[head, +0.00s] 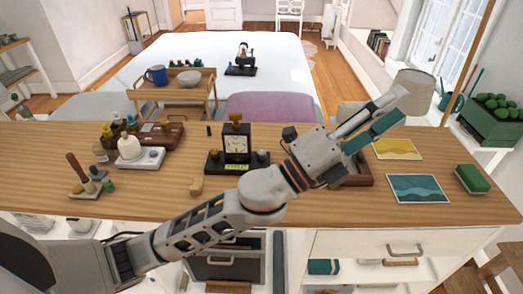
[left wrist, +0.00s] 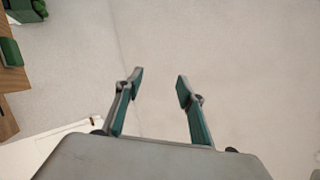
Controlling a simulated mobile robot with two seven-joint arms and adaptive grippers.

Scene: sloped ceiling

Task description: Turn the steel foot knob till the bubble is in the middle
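A black clock (head: 236,144) with a white face stands upright on a dark base (head: 218,168) at the middle of the wooden table. A yellow-green level vial (head: 237,167) is set in the front of the base; its bubble is too small to make out. Small round knobs show at the base's left (head: 211,156) and right (head: 262,157) ends; I cannot tell which is steel. My left gripper (head: 402,106) is open and empty, well to the right of the clock and raised above the table. Its spread fingers also show in the left wrist view (left wrist: 160,84). My right gripper is not seen.
Left of the clock are a white-domed item (head: 130,147), bottles, and a wooden-handled tool (head: 78,168). A brown tray (head: 357,171), two pictures (head: 418,188) and a green block (head: 472,179) are at right.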

